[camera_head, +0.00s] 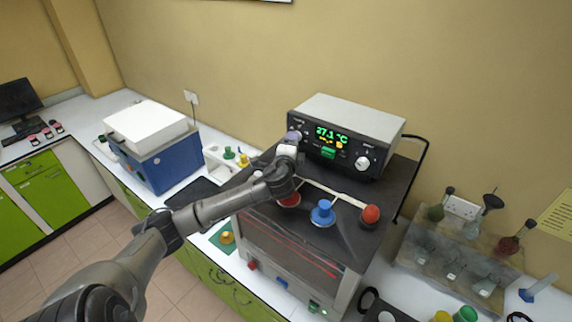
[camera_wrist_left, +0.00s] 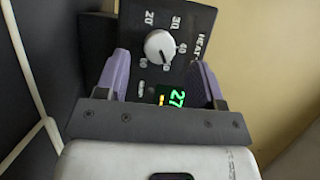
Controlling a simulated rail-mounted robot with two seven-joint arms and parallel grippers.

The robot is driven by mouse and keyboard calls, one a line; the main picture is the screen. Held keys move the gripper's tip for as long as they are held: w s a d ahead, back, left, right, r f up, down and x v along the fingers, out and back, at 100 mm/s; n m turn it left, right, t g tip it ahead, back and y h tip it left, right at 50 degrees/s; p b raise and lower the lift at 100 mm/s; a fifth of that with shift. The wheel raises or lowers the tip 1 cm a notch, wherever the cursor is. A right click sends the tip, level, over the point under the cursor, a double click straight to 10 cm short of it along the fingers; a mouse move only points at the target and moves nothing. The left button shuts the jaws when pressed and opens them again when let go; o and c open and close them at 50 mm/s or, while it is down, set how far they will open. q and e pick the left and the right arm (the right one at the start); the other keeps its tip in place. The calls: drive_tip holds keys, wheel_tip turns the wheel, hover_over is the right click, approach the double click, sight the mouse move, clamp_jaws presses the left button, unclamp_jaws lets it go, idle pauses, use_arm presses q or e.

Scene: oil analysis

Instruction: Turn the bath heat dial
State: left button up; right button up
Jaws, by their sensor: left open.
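My left gripper (camera_head: 293,137) has purple fingers and is at the panel's left end, left of the green display (camera_head: 331,134). It is open, empty and apart from the dial. My right gripper is not in view.
Below the unit is the dark bath top with red (camera_head: 371,214) and blue (camera_head: 322,212) stoppers and white rods. A blue box with a white lid (camera_head: 150,125) stands left. A rack of flasks (camera_head: 455,260) stands right. A black handle (camera_head: 415,170) rises beside the unit.

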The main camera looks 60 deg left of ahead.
use_arm(q)
drive_tip(key=shift+b+v, duration=1.35)
drive_tip(key=shift+v, duration=4)
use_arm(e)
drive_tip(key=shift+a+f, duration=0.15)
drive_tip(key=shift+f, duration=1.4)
use_arm(q)
drive_tip(key=shift+d, duration=0.1)
